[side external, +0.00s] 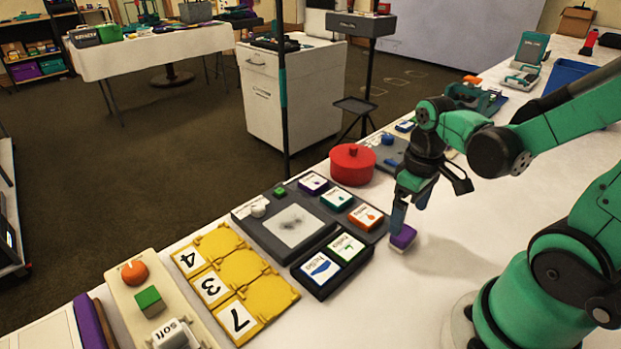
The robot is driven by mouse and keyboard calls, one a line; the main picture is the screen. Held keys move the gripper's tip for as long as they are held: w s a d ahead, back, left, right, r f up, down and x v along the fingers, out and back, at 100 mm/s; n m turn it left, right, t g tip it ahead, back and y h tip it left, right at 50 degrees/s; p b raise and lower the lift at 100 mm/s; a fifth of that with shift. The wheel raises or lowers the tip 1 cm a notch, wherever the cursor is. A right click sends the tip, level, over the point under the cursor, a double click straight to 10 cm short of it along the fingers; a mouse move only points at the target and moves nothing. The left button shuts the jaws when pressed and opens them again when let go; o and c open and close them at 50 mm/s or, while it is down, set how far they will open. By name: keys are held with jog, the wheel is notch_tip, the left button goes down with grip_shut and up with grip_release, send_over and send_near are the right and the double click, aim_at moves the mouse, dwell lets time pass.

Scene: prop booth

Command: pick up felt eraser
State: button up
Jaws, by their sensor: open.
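A small block with a purple top and a paler lower part (403,237), which looks like the felt eraser, lies on the white table. My gripper (411,210) points down right over it, with its blue fingers apart. One finger reaches down to the block's upper left edge in the picture; the other shows behind and to the right, higher up. I cannot tell whether either finger touches the block.
A dark tray (268,226) with a grey pad and several small labelled boxes lies to the left. A red round pot (352,165) stands behind. Yellow number tiles (262,286) lie front left. The table right of the block is clear.

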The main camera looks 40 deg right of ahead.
aim_at(404, 232)
jog(key=shift+f, duration=2.2)
grip_shut()
jog(key=shift+r, duration=0.1)
notch_tip(404, 232, up, 20)
